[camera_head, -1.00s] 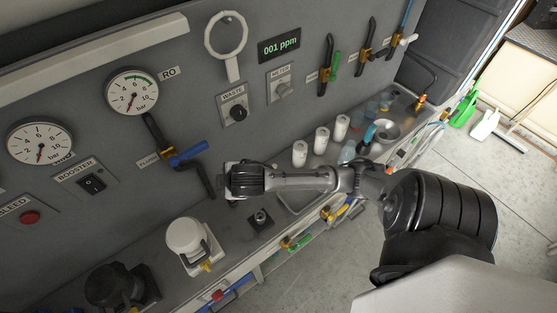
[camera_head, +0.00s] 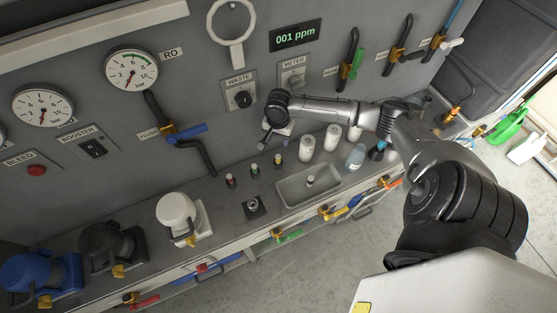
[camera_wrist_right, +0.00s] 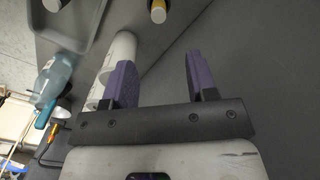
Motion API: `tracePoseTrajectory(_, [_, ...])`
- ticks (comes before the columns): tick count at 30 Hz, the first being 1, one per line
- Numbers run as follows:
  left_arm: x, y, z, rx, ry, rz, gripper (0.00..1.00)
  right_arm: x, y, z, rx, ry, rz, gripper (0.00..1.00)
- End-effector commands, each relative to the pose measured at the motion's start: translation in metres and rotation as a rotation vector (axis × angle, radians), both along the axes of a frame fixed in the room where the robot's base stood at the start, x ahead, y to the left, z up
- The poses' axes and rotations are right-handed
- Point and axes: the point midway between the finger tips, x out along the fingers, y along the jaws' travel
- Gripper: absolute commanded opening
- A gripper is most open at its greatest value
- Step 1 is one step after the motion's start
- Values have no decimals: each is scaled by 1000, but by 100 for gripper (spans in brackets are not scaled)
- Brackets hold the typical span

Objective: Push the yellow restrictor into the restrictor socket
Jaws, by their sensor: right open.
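The yellow restrictor (camera_head: 277,160) stands on the counter at the right end of a short row, with a green-marked one (camera_head: 254,169) and a red-marked one (camera_head: 230,180) to its left. In the right wrist view its yellow and dark body (camera_wrist_right: 158,10) is cut by the top edge, beyond and between the fingertips. A small black square fitting (camera_head: 254,207) with a round centre, apparently the restrictor socket, sits on the counter nearer the front. My right gripper (camera_head: 275,140) is above and just behind the yellow restrictor. Its purple fingers (camera_wrist_right: 161,75) are open and empty. My left gripper is out of view.
A grey sink (camera_head: 290,196) with a small upright fitting lies right of the socket. White cylinders (camera_head: 306,149) and a blue bottle (camera_head: 355,157) stand close to my right arm. A white housing (camera_head: 177,211) stands left of the socket. The grey panel rises behind.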

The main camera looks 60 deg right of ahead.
Motion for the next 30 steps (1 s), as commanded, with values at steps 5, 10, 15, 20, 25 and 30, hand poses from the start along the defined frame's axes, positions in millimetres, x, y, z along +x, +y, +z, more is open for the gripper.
tracePoseTrajectory(5, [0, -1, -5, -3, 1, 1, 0, -1, 1, -25, 0, 3, -26, 52])
tracePoseTrajectory(10, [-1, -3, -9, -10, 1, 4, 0, 0, 1, -54, 1, 2, -25, 52])
tracePoseTrajectory(15, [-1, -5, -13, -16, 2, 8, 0, 0, 1, -75, 0, 0, -23, 52])
tracePoseTrajectory(20, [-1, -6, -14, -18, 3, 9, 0, 0, 1, -84, -1, 0, -22, 52])
tracePoseTrajectory(25, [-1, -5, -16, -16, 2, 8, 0, -1, 3, -95, 0, 1, -22, 52])
tracePoseTrajectory(30, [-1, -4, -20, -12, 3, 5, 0, -2, 6, -118, -1, 2, -21, 52])
